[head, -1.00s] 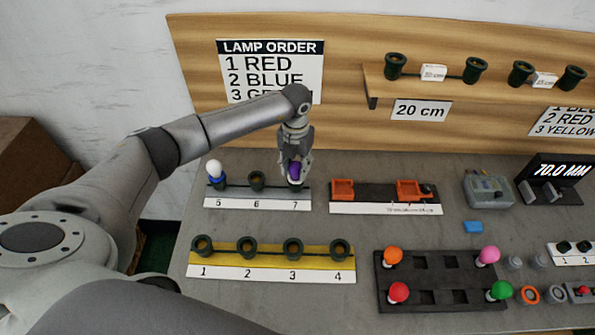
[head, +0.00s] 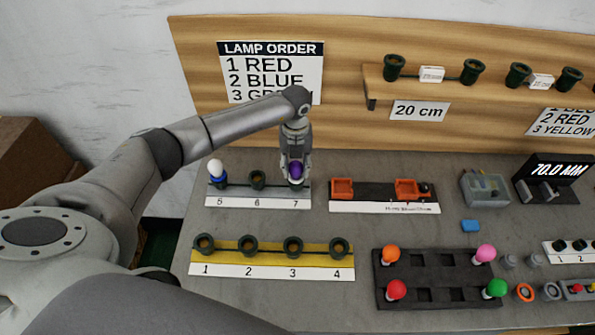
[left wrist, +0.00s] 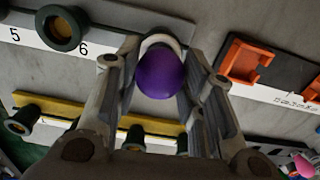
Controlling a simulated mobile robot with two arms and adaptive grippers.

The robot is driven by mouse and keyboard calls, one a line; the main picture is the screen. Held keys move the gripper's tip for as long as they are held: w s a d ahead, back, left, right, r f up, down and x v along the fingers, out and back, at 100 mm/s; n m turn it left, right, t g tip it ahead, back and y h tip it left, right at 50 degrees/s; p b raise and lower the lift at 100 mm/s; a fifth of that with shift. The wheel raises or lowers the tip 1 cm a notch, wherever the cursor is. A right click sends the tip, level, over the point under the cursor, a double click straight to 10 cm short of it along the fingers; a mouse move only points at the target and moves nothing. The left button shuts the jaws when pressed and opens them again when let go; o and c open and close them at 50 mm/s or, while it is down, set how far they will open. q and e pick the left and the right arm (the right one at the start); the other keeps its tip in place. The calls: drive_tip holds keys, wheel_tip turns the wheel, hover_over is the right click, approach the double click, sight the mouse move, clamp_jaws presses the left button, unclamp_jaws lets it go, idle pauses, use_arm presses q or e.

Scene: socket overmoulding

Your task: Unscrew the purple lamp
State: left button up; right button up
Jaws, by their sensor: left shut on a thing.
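The purple lamp (head: 296,170) stands at position 7 of the grey socket strip (head: 258,203), at its right end. It also shows in the left wrist view (left wrist: 160,76), between the two fingers, with a pale ring behind it. My left gripper (head: 296,168) points down over the lamp and is shut on it. The socket under the lamp is mostly hidden by the fingers. My right gripper is not in view.
A yellow strip (head: 318,261) with empty sockets lies in front. Orange holders (head: 342,188) stand to the right. A dark tray (head: 437,297) holds coloured lamps.

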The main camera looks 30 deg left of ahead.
use_arm(q)
drive_tip(key=shift+r+n+p, duration=0.2)
drive_tip(key=shift+n+p, duration=0.3)
drive_tip(key=shift+n, duration=0.4)
drive_tip(key=n, duration=0.2)
drive_tip(key=shift+f+n+p, duration=0.15)
drive_tip(key=shift+n+p, duration=0.15)
drive_tip(key=shift+p, duration=0.1)
drive_tip(key=o, duration=0.9)
